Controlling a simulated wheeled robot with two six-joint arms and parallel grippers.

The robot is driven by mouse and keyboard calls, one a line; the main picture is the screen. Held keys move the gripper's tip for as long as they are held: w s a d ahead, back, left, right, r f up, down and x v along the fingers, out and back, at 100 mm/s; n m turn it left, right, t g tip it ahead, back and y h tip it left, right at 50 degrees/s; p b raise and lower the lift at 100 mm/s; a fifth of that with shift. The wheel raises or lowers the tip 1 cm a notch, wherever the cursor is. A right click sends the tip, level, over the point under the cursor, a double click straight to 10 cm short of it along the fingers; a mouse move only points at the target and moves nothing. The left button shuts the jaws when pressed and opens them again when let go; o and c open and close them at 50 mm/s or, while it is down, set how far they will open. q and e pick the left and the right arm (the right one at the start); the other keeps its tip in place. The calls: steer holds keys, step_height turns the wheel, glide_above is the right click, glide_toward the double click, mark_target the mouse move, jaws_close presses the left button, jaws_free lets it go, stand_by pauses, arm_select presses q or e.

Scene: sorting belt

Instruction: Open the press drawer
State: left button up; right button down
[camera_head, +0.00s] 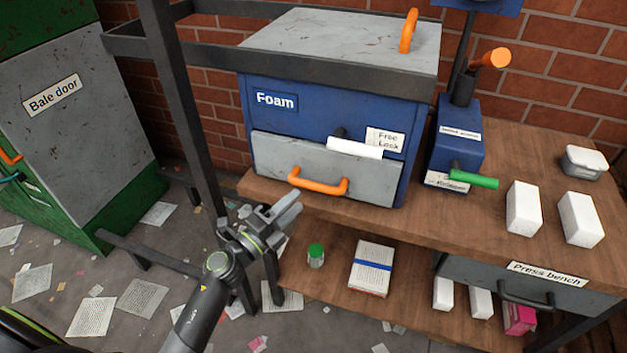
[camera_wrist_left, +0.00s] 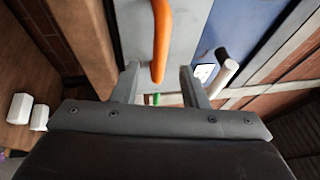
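The press drawer (camera_head: 300,166) is the grey front low in the blue box labelled Foam (camera_head: 330,108); it looks closed. Its orange handle (camera_head: 318,184) is a horizontal bar, and it also shows in the left wrist view (camera_wrist_left: 161,40). My left gripper (camera_head: 287,212) is just below and in front of the handle, apart from it in the head view. In the left wrist view its two fingers (camera_wrist_left: 160,85) are spread, with the handle's lower end showing between or beyond them. I cannot tell how far the handle is from the fingertips. My right gripper is not in view.
A white lever (camera_head: 355,149) sticks out above the drawer by the Free/Lock label. A blue device with a green handle (camera_head: 474,178) stands to the right. White blocks (camera_head: 524,208) stand on the wooden bench. A dark frame post (camera_head: 180,100) stands left of the box.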

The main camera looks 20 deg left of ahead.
mark_target(310, 188)
arm_select(q)
steer(key=x, duration=0.7)
steer(key=shift+w+d, duration=0.1)
steer(key=shift+w, duration=0.1)
steer(key=shift+c, duration=0.3)
jaws_close()
